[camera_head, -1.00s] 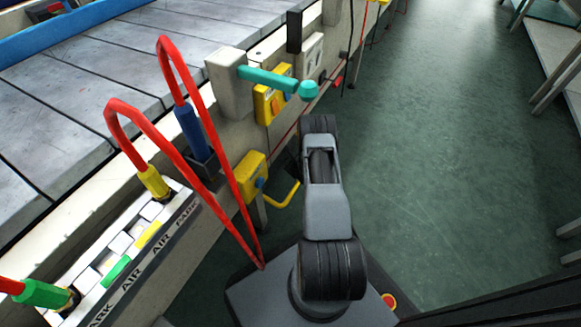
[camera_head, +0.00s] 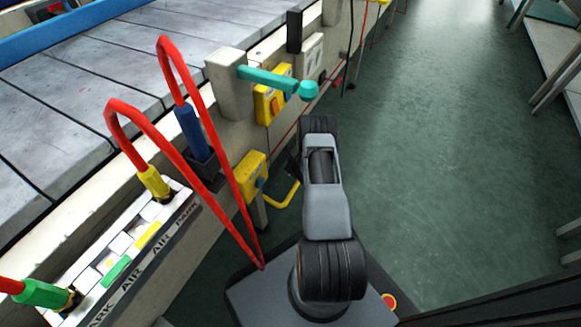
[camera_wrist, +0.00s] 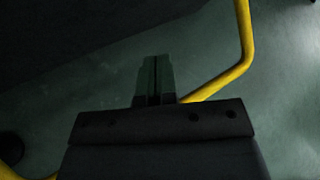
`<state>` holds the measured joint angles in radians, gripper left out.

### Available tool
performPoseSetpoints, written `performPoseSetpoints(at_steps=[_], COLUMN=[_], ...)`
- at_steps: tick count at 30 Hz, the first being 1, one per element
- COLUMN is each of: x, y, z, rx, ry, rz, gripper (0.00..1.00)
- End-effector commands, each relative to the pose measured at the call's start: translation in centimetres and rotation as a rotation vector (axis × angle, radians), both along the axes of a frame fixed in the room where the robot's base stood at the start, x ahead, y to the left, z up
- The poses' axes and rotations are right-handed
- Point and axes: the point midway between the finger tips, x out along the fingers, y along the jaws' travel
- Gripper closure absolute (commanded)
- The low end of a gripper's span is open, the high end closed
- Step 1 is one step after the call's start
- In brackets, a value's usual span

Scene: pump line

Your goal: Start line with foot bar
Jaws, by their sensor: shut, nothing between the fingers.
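The yellow foot bar (camera_head: 289,194) sticks out low from the conveyor's side, under a yellow box (camera_head: 250,174) with a blue part. In the wrist view the bar (camera_wrist: 245,45) runs down the right side and bends in toward my gripper (camera_wrist: 154,80). My gripper's two dark fingers are together with nothing between them, above the green floor. The bar passes out of sight behind the gripper body, and another piece of yellow shows at the lower left. I cannot tell whether the gripper touches the bar. In the head view my arm hides the gripper.
A grey housing with a teal lever (camera_head: 268,78) and a yellow button box (camera_head: 270,103) are on the line's side. Red hoses (camera_head: 165,127) loop above the air panel (camera_head: 130,262) at left. The green floor (camera_head: 440,130) is open to the right, with benches beyond.

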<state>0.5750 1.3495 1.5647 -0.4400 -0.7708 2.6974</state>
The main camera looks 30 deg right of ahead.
Motion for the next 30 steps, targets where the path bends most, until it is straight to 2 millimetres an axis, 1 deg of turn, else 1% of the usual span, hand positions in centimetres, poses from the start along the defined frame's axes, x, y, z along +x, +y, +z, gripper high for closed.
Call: performPoseSetpoints(at_steps=[20, 30], x=[0.00, 0.29], y=[0.00, 0.09], z=[-0.05, -0.81], rx=[0.000, 0.000], ry=[0.000, 0.000], rz=[0.000, 0.000], gripper=[1.00, 1.00])
